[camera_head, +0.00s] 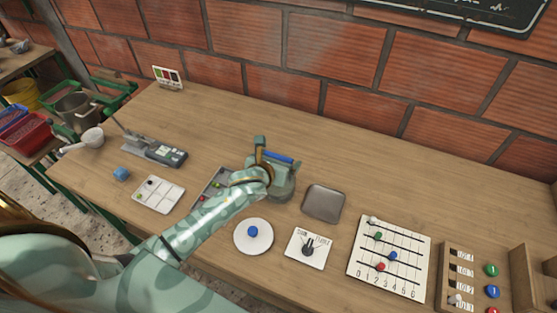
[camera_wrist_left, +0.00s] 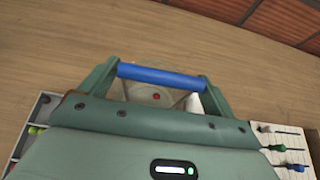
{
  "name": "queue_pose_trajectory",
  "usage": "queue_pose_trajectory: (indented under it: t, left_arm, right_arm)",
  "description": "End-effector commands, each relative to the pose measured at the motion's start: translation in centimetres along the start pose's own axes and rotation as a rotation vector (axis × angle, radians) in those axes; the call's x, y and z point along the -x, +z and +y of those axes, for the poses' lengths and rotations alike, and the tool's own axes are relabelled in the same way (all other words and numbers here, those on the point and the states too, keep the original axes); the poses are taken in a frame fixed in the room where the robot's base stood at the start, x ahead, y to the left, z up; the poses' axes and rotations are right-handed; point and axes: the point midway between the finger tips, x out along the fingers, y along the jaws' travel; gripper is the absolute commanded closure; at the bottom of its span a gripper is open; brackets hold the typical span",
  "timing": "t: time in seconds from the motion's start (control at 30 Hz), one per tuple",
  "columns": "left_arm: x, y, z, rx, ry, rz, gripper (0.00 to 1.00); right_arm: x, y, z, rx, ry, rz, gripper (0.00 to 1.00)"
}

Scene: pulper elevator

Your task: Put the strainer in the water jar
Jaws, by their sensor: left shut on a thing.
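My left gripper (camera_head: 277,157) is shut on a blue bar-shaped handle (camera_wrist_left: 160,76), which I take to be the strainer's. The handle lies level between the two fingers in the left wrist view. Below it a pale round thing (camera_wrist_left: 150,95) with a small red spot shows, partly hidden by my gripper's palm. In the head view a grey-green round vessel (camera_head: 284,188), likely the water jar, stands under and beside the gripper. My arm hides part of it. I cannot tell whether the strainer's body is inside it. My right gripper is not in view.
A grey divided tray (camera_head: 212,190) lies left of the vessel, partly under my arm. A brown-grey square tray (camera_head: 323,203) is to the right. A white plate with a blue knob (camera_head: 253,236) and a dial card (camera_head: 308,247) lie in front. The table behind is clear.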

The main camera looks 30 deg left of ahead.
Motion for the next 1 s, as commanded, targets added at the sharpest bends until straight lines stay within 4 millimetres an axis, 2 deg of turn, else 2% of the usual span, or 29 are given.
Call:
queue_pose_trajectory:
  t: [0.07, 0.1, 0.37, 0.47, 0.8, 1.0]
  left_arm:
    - [-0.1, -0.2, 0.0, -0.002, 0.000, 0.000, 0.49]
    - [-0.1, -0.2, 0.0, -0.001, 0.000, 0.000, 0.00]
    - [0.0, 0.0, 0.0, 0.001, 0.000, 0.000, 0.00]
    - [1.0, 0.2, 0.0, -0.002, 0.000, 0.000, 0.00]
    - [8.7, 0.3, 0.0, -0.003, 0.000, 0.000, 0.00]
    - [11.5, 0.1, 0.0, 0.000, 0.000, 0.000, 0.00]
  right_arm:
    - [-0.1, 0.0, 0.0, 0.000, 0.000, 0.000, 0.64]
    - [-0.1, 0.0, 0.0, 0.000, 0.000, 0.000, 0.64]
    - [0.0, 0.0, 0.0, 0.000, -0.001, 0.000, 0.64]
    - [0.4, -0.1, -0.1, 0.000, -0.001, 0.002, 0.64]
    - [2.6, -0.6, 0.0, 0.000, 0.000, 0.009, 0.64]
    - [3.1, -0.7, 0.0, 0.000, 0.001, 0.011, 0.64]
